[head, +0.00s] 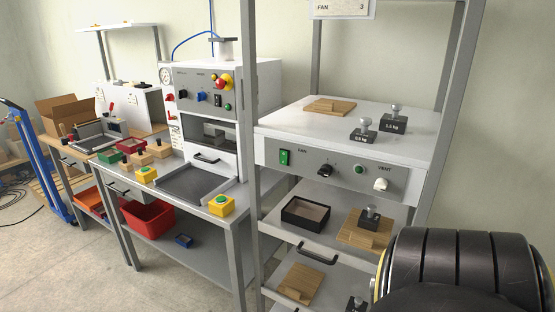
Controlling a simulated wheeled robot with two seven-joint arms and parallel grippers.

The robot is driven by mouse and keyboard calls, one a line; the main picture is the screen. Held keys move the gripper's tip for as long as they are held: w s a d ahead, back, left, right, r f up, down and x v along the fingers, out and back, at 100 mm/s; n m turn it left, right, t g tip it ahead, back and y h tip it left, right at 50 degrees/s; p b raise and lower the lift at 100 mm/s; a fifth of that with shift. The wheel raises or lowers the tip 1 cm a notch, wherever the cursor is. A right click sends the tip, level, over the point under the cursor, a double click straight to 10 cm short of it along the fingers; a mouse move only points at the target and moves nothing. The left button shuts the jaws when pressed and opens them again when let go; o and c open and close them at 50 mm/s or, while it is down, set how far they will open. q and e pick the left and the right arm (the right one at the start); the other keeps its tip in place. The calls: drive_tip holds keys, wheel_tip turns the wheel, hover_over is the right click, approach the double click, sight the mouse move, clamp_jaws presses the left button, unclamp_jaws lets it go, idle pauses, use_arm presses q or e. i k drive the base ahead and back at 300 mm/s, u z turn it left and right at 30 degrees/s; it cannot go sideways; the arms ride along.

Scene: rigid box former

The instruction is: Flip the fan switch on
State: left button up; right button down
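A grey control panel (340,166) runs along the front of the white-topped rack at the right. At its left end is a green rocker switch (285,157), with a small label beside it that appears to read FAN. I cannot tell which way the rocker is tipped. To its right are a black knob (325,170), a small round green light or button (359,169) and a pale knob (381,184) under the label VENT. Neither of my grippers is in view. A dark, banded rounded part, probably my arm, fills the lower right corner.
Weights (392,121) and a wooden board (329,106) sit on the rack top. A black tray (305,213) and another board are on the shelf below. A grey upright (249,130) stands just left of the panel. The space before the switch looks clear.

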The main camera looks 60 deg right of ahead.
sight(283, 154)
drive_tip(key=z, duration=0.85)
drive_tip(key=i, duration=0.85)
drive_tip(key=z, duration=0.95)
